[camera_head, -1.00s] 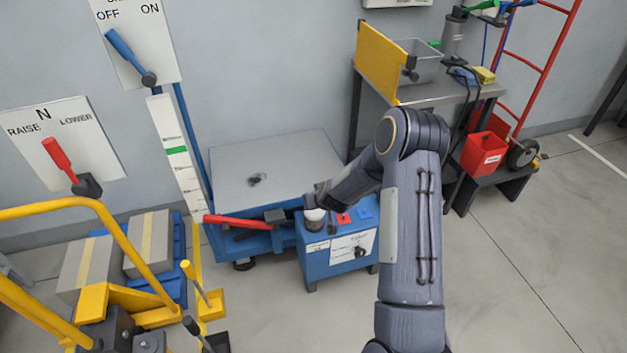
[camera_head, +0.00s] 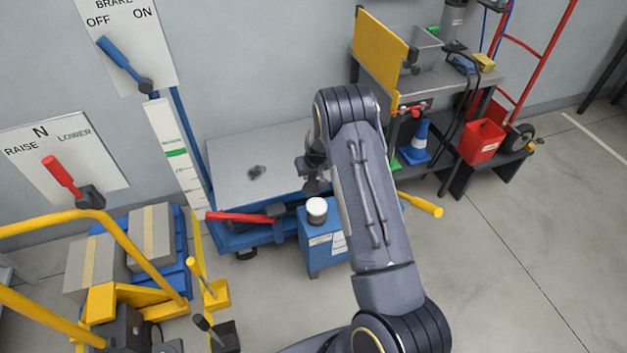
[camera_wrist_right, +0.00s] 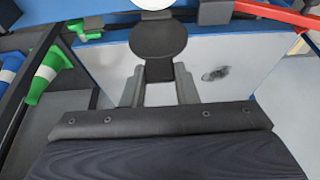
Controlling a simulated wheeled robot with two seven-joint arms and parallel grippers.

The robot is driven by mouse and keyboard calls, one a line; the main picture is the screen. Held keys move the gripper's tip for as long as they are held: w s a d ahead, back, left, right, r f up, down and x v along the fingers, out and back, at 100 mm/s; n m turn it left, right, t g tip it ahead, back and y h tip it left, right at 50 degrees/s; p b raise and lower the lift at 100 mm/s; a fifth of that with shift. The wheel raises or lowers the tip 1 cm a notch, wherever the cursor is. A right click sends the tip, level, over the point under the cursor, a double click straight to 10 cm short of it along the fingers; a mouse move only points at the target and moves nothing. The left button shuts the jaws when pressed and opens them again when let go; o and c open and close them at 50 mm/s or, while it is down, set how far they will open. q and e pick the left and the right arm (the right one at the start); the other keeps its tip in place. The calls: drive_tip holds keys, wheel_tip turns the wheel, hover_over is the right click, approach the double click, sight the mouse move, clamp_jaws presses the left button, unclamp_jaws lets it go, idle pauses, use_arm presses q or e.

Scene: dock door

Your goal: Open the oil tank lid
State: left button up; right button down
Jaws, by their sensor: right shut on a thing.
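The blue oil tank (camera_head: 313,245) stands on the floor in front of the blue lift table. Its round white filler neck (camera_head: 316,210) shows, with a pale top; it also shows at the top edge of the right wrist view (camera_wrist_right: 155,3). My right gripper (camera_head: 312,180) is just behind the neck. In the right wrist view, my right gripper (camera_wrist_right: 158,92) is shut on the tab of a dark round lid (camera_wrist_right: 158,38). The lid stands beside the neck, not over it. My forearm hides the tank's right part. My left gripper is not in view.
A red lever (camera_head: 240,217) lies left of the neck, and a yellow handle (camera_head: 421,205) sticks out right of my arm. The grey lift table top (camera_head: 255,165) is behind. Floor at right is free.

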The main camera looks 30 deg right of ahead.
drive_tip(key=shift+w+d+r, duration=0.15)
drive_tip(key=shift+w, duration=0.5)
drive_tip(key=c, duration=1.1)
unclamp_jaws()
drive_tip(key=shift+s, duration=0.1)
drive_tip(key=shift+v, duration=3.8)
drive_tip(key=shift+c, duration=0.4)
